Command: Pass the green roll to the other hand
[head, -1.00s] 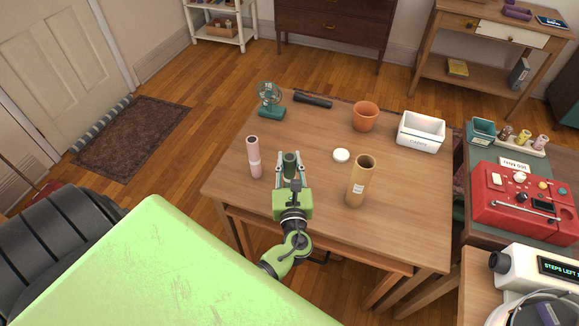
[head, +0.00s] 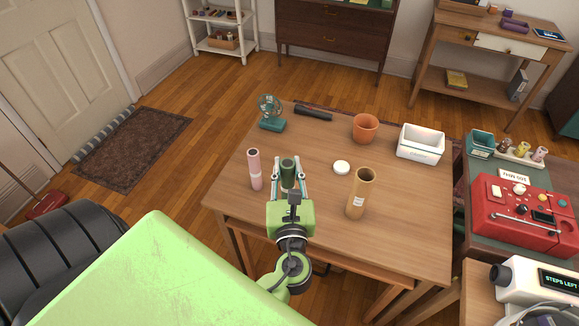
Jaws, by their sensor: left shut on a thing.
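The dark green roll (head: 288,172) stands upright at the left front part of the wooden table (head: 318,228). My left gripper (head: 288,182) reaches over the table's front edge, its two fingers on either side of the roll and shut on it. The roll's lower part is hidden behind the gripper, so I cannot tell whether it touches the tabletop. A pink roll (head: 255,170) stands just left of it. A tan roll (head: 361,194) stands to the right. My right gripper is not in view.
A teal fan (head: 271,113), a dark cylinder (head: 313,112), a terracotta pot (head: 365,128) and a white box (head: 421,142) line the back. A white disc (head: 341,167) lies mid-table. A red machine (head: 522,212) stands on the right. The table's front right is clear.

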